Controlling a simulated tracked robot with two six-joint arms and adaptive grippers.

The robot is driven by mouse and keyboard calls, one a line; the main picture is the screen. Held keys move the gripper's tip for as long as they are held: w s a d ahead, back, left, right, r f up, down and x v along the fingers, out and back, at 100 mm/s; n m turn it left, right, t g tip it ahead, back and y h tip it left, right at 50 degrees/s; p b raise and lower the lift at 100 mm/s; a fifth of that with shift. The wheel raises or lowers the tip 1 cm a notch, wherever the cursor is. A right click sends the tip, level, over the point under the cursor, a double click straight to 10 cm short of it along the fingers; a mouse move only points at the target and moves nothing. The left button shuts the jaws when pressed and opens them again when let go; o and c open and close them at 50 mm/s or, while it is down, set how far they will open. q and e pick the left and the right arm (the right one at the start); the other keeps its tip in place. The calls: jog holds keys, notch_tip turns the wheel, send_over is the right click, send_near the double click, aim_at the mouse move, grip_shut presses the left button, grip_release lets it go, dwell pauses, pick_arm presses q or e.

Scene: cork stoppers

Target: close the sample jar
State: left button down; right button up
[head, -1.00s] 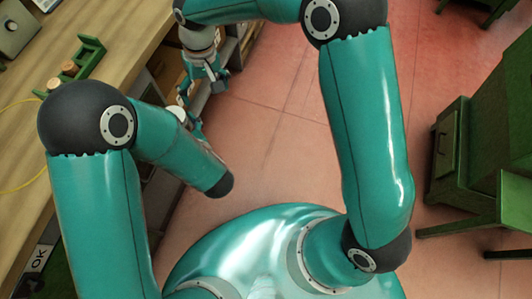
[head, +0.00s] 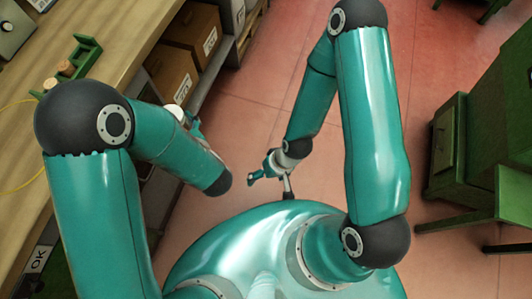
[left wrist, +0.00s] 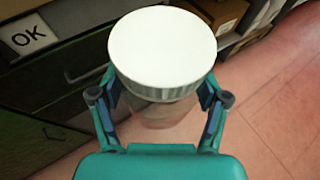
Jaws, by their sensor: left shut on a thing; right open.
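The sample jar (left wrist: 160,112) shows in the left wrist view as a clear, pinkish body between the fingers. A white round lid (left wrist: 162,48) with a ribbed edge sits on top of it and looks level. My left gripper (left wrist: 160,105) is shut on the jar, below the lid. In the head view the white lid (head: 176,112) shows small beside my left forearm, which hides most of the jar. My right gripper (head: 270,174) is open and empty over the floor, apart from the jar.
A wooden bench (head: 110,90) runs along the left with a green rack (head: 85,48) holding corks. Cardboard boxes (head: 170,75) stand on shelves beneath it. A dark green cabinet (head: 460,140) is at the right. The floor between is clear.

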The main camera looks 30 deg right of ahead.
pick_arm(q)
jog(key=s+a+r+n+g+y, duration=0.2)
jog(key=a+n+g+y, duration=0.2)
jog(key=a+n+y, duration=0.4)
jog(key=a, duration=0.7)
jog(key=shift+a+g, duration=0.2)
jog(key=shift+g, duration=0.2)
